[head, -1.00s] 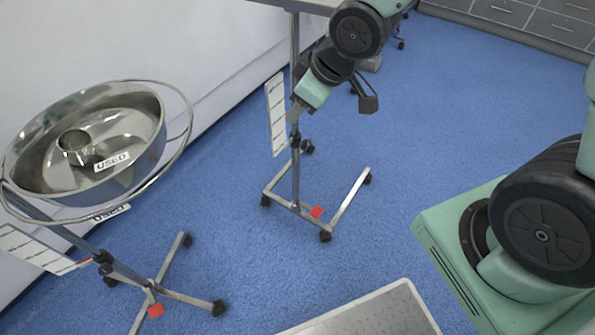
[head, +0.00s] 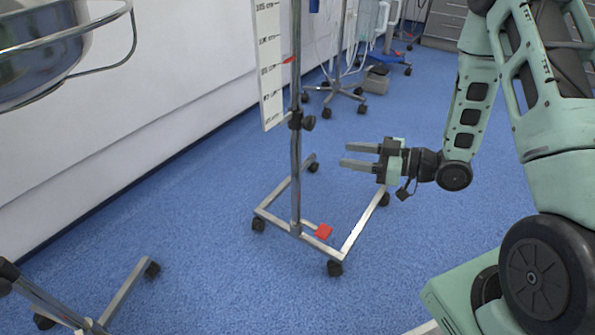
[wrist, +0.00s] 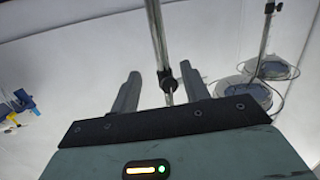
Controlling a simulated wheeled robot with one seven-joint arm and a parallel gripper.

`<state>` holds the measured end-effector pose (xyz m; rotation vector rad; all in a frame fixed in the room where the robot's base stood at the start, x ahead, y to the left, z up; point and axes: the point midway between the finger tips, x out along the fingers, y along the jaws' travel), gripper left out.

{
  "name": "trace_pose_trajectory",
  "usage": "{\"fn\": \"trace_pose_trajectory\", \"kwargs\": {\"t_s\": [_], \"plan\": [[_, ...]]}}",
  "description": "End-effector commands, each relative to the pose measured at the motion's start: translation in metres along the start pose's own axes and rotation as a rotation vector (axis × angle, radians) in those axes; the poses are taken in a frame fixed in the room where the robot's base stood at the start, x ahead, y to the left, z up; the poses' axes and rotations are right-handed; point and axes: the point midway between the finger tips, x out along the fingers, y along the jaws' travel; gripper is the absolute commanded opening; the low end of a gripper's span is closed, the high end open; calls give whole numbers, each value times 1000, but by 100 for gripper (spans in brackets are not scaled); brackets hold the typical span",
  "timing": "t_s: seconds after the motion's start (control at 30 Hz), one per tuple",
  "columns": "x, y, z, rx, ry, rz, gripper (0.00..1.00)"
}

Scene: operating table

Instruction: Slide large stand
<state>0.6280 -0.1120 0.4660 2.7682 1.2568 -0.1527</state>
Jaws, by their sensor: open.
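The large stand is a metal pole (head: 296,165) on a wheeled rectangular-sided base (head: 318,241) with black castors and a red pedal. A dark clamp knob (head: 301,121) sits on the pole, and a white marked scale panel hangs beside it. The top of the stand is out of the head view. My gripper (head: 345,155) is open and empty, held level to the right of the pole, apart from it, with its fingers pointing at it. In the wrist view the pole (wrist: 156,35) and its knob (wrist: 167,82) line up between the two open fingers (wrist: 160,72).
A steel bowl (head: 35,70) in a ring stands at the left edge, with its stand's castor base (head: 118,295) below. Another wheeled pole stand (head: 336,92) and a grey box (head: 376,82) are behind. A white wall runs along the left. Blue floor is clear around the stand.

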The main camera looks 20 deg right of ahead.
Motion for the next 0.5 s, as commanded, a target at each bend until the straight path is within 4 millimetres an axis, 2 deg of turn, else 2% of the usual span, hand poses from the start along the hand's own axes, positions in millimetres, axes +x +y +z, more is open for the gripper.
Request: {"fn": "trace_pose_trajectory", "kwargs": {"t_s": [0.03, 0.13, 0.27, 0.37, 0.5], "plan": [[-6, -1, 21, 17, 36, 2, 46], [-16, -2, 30, 36, 94, 1, 46], [-21, -3, 31, 47, 130, -1, 46], [-16, -3, 29, 47, 135, -3, 46], [6, -4, 27, 45, 135, -6, 46]]}}
